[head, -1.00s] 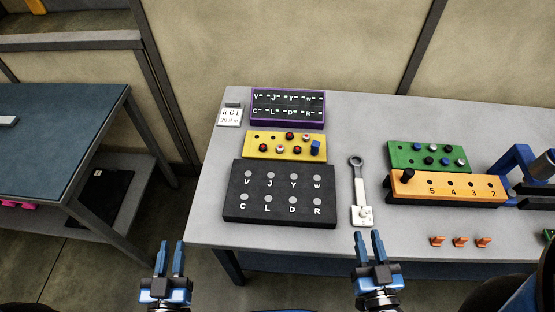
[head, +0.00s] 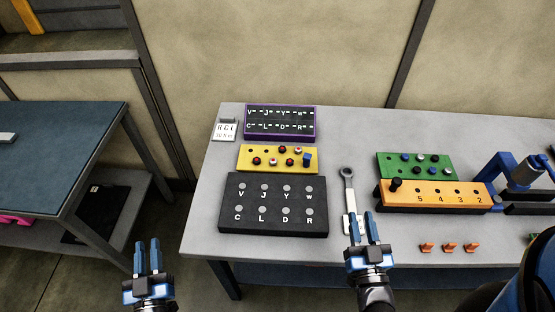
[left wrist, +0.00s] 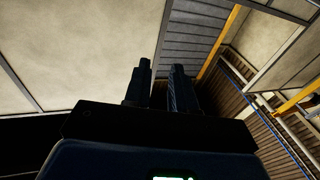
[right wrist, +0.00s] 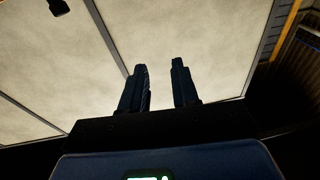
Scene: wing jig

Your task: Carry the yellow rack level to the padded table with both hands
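The yellow rack (head: 275,168) lies on the grey table between a purple-edged panel and a black lettered block. It holds several red, white and black pegs and a blue block at its right end. The padded table (head: 60,150) with a dark blue top stands at the left, across a gap. My left gripper (head: 148,258) is off the grey table's front-left corner, fingers apart and empty; its fingers also show in the left wrist view (left wrist: 160,88). My right gripper (head: 364,230) is over the front of the grey table, fingers apart and empty, also in the right wrist view (right wrist: 160,85).
The black block (head: 273,205) lies in front of the rack, the purple-edged panel (head: 280,123) behind it. A wrench (head: 347,190) lies to its right. A green rack (head: 415,165), an orange rack (head: 435,196) and orange clips (head: 448,247) lie farther right. A sign (head: 224,130) stands at left.

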